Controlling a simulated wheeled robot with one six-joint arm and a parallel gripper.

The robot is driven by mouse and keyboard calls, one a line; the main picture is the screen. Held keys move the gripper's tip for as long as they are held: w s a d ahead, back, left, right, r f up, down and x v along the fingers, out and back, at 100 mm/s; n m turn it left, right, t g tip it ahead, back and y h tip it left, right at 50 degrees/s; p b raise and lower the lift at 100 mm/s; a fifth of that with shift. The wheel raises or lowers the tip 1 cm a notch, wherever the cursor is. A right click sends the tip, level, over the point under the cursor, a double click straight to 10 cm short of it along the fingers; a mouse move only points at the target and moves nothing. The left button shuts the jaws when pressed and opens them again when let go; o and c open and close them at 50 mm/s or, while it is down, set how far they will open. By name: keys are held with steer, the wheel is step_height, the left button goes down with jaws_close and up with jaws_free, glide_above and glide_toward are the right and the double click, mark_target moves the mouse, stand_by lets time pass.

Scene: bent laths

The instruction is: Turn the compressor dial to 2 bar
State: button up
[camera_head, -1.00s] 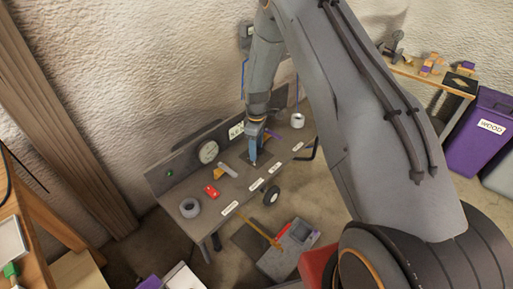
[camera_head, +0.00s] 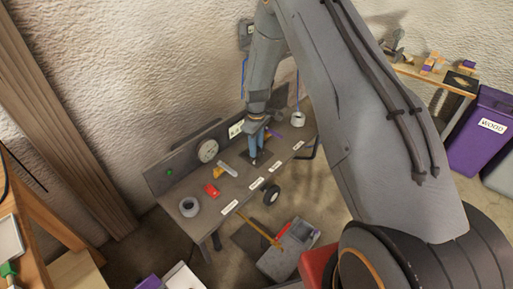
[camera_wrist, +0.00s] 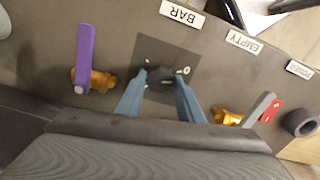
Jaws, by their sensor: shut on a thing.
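The compressor dial (camera_wrist: 160,76) is a dark knob on a dark square plate (camera_wrist: 165,52) with small white marks, near the BAR label (camera_wrist: 183,15) in the wrist view. My gripper (camera_wrist: 160,77) has its two blue fingers shut on the dial, one at each side. The fingers and shadow cover much of the knob, and I cannot read where it points. In the head view my gripper (camera_head: 254,161) reaches down to the bench panel and hides the dial. A round white gauge (camera_head: 208,151) stands on the back panel to the left.
A purple-handled brass valve (camera_wrist: 86,60) is left of the dial in the wrist view. A grey-handled valve (camera_wrist: 260,108), a red part (camera_wrist: 270,115) and a grey ring (camera_wrist: 301,123) are to the right. A white-topped roll (camera_head: 297,119) stands at the bench's right end.

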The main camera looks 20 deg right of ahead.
steer(key=m+b, duration=0.1)
steer(key=m, duration=0.4)
steer(key=shift+m, duration=0.3)
steer(key=shift+m+b, duration=0.6)
steer(key=shift+m, duration=1.3)
steer(key=o, duration=1.1)
steer(key=shift+c, duration=0.2)
step_height(320, 180, up, 6)
steer(key=shift+r+b, duration=0.25)
steer(key=shift+b, duration=0.3)
steer(key=shift+r, duration=0.7)
